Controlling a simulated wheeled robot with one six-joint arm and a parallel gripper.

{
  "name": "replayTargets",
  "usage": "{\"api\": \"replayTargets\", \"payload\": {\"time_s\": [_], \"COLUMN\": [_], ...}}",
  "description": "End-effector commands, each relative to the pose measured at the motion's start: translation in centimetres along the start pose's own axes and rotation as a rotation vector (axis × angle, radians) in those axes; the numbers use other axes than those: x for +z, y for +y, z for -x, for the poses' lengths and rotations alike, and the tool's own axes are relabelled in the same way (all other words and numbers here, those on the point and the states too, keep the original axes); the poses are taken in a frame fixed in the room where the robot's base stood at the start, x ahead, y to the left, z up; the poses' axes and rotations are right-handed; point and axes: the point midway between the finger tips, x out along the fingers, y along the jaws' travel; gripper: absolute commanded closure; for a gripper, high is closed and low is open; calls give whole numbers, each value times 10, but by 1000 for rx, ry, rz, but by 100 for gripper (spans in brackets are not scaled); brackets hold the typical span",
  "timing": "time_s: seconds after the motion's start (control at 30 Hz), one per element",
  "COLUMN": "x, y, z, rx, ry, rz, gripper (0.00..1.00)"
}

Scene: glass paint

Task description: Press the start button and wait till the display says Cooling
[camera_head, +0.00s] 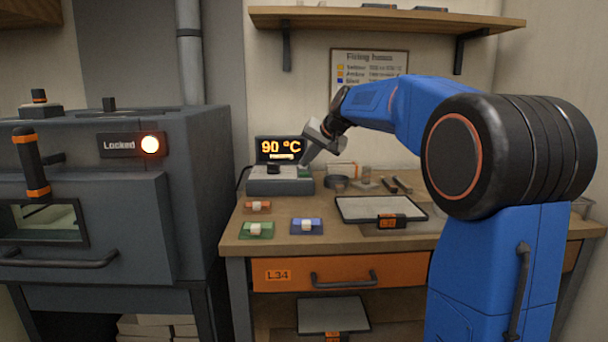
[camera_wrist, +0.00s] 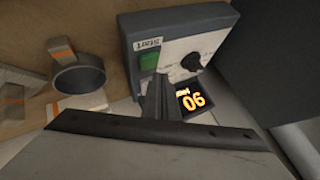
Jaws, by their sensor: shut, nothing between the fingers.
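The control box (camera_head: 270,186) stands at the left end of the bench, with a black display (camera_head: 280,149) behind it reading 90 °C in orange above a small illegible line. In the wrist view the box carries a green button (camera_wrist: 148,62) beside a "Start" label (camera_wrist: 148,43), and a black knob (camera_wrist: 192,62). The display (camera_wrist: 192,100) shows upside down there. My gripper (camera_head: 305,163) is shut and empty, pointing down at the right end of the box. In the wrist view its fingertips (camera_wrist: 156,77) are at the green button's edge; I cannot tell whether they touch it.
A dark kiln (camera_head: 200,150) with a lit "Locked" sign (camera_head: 130,145) stands at left. A tray (camera_head: 365,209) and a round dark cup (camera_wrist: 78,75) lie nearby.

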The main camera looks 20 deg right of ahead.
Motion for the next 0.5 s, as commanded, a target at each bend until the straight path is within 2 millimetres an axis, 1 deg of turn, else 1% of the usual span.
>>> {"api": "replayTargets", "payload": {"time_s": [0.5], "x": [-21], "y": [-21], "z": [28], "rx": [0], "ry": [1], "rz": [1], "gripper": [100]}}
